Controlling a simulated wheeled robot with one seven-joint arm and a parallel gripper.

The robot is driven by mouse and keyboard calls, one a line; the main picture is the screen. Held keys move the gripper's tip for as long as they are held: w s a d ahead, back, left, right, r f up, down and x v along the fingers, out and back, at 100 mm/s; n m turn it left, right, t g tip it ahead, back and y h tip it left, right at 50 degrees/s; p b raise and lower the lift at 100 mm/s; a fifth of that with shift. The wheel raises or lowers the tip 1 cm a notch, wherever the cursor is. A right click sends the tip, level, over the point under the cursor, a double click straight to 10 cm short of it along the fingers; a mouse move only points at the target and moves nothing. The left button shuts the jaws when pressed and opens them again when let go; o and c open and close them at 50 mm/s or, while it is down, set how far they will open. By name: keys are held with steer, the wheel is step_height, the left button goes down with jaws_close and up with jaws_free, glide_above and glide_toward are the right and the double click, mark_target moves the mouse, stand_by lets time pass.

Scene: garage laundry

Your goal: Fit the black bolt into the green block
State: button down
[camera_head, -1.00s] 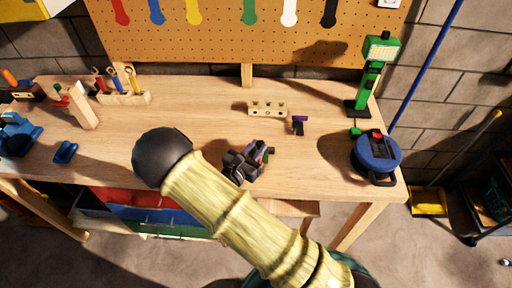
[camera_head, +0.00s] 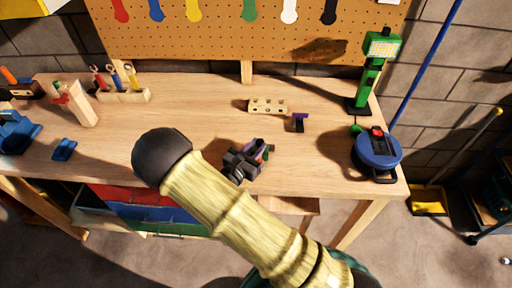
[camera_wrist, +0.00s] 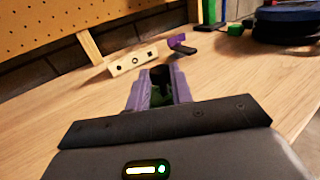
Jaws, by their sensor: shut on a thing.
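My gripper (camera_head: 262,150) is over the front middle of the workbench, low near its surface. In the wrist view its purple-padded fingers (camera_wrist: 155,90) are shut on a dark upright cylinder (camera_wrist: 160,74), which looks like the black bolt. Something green (camera_wrist: 158,98) shows low between the fingers; I cannot tell whether it is the green block or how it meets the dark cylinder. The fingers hide much of both. A small green piece (camera_head: 355,131) lies beside the blue round device at right, also in the wrist view (camera_wrist: 236,30).
A pale wooden block with holes (camera_head: 267,107) and a small purple-and-black piece (camera_head: 299,122) lie just beyond my gripper. A blue round device (camera_head: 378,150) and a green lamp (camera_head: 370,80) stand at right. The left-middle bench top (camera_head: 190,105) is clear.

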steer(key=shift+s+d+f+b, duration=0.1)
steer(key=shift+s+f+b, duration=0.1)
steer(key=shift+f, duration=0.25)
steer(key=shift+s+f+b, duration=0.1)
steer(key=shift+s+f, duration=0.05)
steer(key=shift+f, duration=0.3)
steer(key=c, duration=1.2)
jaws_free()
steer(key=shift+f, duration=0.1)
steer(key=shift+o, duration=0.2)
steer(key=shift+s+a+f+b, duration=0.2)
steer(key=shift+s+a+b, duration=0.15)
steer(key=shift+s, duration=0.1)
steer(key=r+b+v, duration=0.2)
steer(key=v, duration=1.3)
steer(key=shift+s+a, duration=0.2)
steer(key=shift+a, duration=0.15)
steer(key=shift+w+f, duration=0.1)
